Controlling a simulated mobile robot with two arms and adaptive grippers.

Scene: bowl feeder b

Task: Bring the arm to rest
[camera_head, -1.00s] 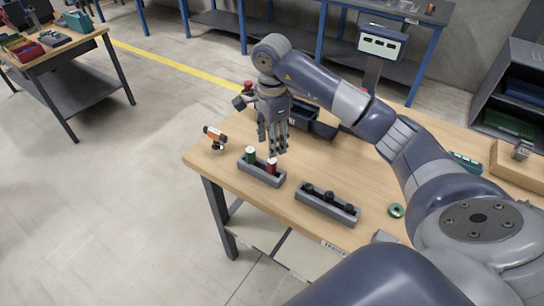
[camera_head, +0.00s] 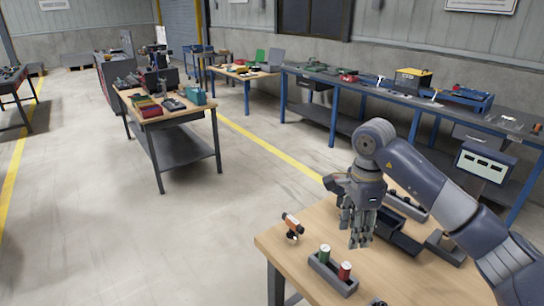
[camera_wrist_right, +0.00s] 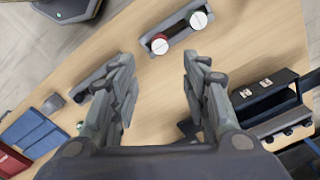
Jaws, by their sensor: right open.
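My right gripper (camera_head: 358,238) hangs fingers-down above the wooden table (camera_head: 300,262), open and empty. The right wrist view shows its two fingers (camera_wrist_right: 160,65) spread, with bare table between them. A grey holder (camera_head: 328,276) stands just left of and below the fingers in the head view. It holds a green cylinder (camera_head: 325,254) and a red cylinder (camera_head: 345,271). Their white tops show ahead of the fingers in the wrist view, red (camera_wrist_right: 159,44) and green (camera_wrist_right: 198,20), apart from the gripper. My left arm is out of view.
An orange and black device (camera_head: 292,226) stands near the table's left corner. Dark bins (camera_head: 400,240) sit behind and right of the gripper. A white-faced instrument (camera_head: 485,163) stands at the far right. Open floor lies left of the table; other benches are farther back.

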